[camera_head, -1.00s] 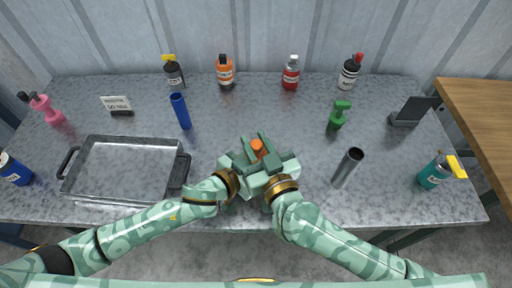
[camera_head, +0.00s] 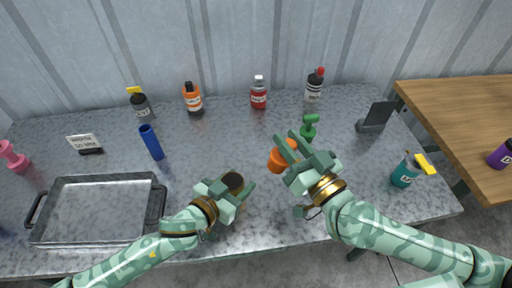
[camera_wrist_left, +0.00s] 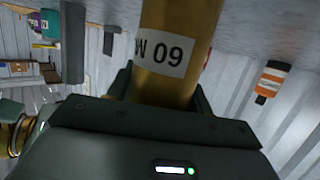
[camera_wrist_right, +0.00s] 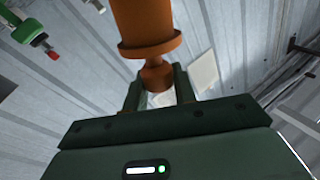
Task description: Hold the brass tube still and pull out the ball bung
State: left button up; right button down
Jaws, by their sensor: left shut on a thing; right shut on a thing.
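The brass tube (camera_wrist_left: 178,40) with a white label reading "W 09" stands between the jaws of my left gripper (camera_head: 236,190), which is shut on it. In the head view the tube's dark open mouth (camera_head: 232,181) shows at the top. The orange ball bung (camera_head: 278,158) is out of the tube, to its right and apart from it. My right gripper (camera_head: 294,152) is shut on the bung's narrow end. In the right wrist view the bung (camera_wrist_right: 147,25) shows its wide flange and plug body pointing away from my jaws. The tube's lower part is hidden in the head view.
A grey metal tray (camera_head: 95,212) is at the left. Several bottles line the back; a green spray bottle (camera_head: 309,128) is behind my right gripper. A teal bottle (camera_head: 405,172) and dark stand (camera_head: 374,117) are at the right.

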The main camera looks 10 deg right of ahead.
jog(key=d, duration=0.3)
jog(key=d+r+n, duration=0.1)
jog(key=d, duration=0.3)
jog(key=d+n+g, duration=0.1)
jog(key=d, duration=0.3)
jog(key=shift+r, duration=0.2)
jog(key=shift+d+r+n, duration=0.3)
jog(key=shift+d+n, duration=0.35)
jog(key=shift+n, duration=0.05)
pick_arm(q)
jog(key=o, duration=1.1)
